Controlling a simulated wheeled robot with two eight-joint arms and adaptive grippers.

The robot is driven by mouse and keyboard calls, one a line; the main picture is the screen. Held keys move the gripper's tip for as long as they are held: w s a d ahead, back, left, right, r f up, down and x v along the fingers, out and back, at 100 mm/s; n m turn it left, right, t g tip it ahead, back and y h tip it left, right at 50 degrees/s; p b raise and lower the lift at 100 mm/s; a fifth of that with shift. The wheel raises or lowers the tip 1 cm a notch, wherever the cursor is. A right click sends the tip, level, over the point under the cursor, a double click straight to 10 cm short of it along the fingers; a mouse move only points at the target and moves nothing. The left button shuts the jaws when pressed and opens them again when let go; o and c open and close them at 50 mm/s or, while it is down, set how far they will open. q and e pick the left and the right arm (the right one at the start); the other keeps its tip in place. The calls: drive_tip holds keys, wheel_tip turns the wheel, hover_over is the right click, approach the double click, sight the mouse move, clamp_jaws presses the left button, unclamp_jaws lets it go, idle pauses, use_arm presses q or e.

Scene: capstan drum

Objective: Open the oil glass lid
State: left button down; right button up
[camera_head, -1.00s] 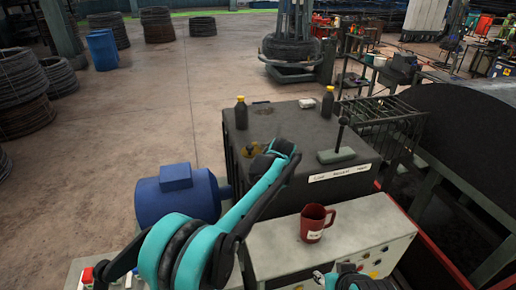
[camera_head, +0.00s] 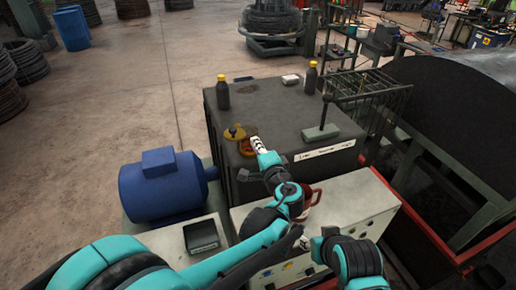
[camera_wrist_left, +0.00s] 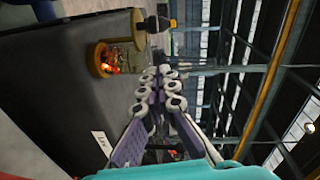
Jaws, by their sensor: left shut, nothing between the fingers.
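The oil glass (camera_head: 247,148) sits on top of the dark box, a brass ring with reddish-orange inside. In the left wrist view the oil glass (camera_wrist_left: 103,62) shows its orange inside uncovered. Its brass lid (camera_head: 235,132), a disc with a dark knob, lies off to the left of the opening; the lid also shows in the left wrist view (camera_wrist_left: 138,30). My left gripper (camera_head: 258,144) is shut and empty, close beside the glass; in its wrist view the fingertips (camera_wrist_left: 160,75) are apart from glass and lid.
Two dark bottles with yellow caps (camera_head: 223,93) (camera_head: 311,78) stand on the box (camera_head: 275,105). A lever on a green base (camera_head: 321,132) is to the right. A red mug (camera_head: 308,199) is partly behind my left arm. A blue motor (camera_head: 160,185) stands left.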

sight(241, 135)
use_arm(q)
drive_tip(key=w+a, duration=0.1)
drive_tip(key=w, duration=0.1)
drive_tip(key=w+a+f, duration=0.1)
drive_tip(key=w+a, duration=0.2)
drive_tip(key=w, duration=0.1)
drive_tip(key=shift+w+a+f+p, duration=0.15)
drive_tip(key=shift+w+a+p, duration=0.1)
drive_tip(key=shift+a+p, duration=0.1)
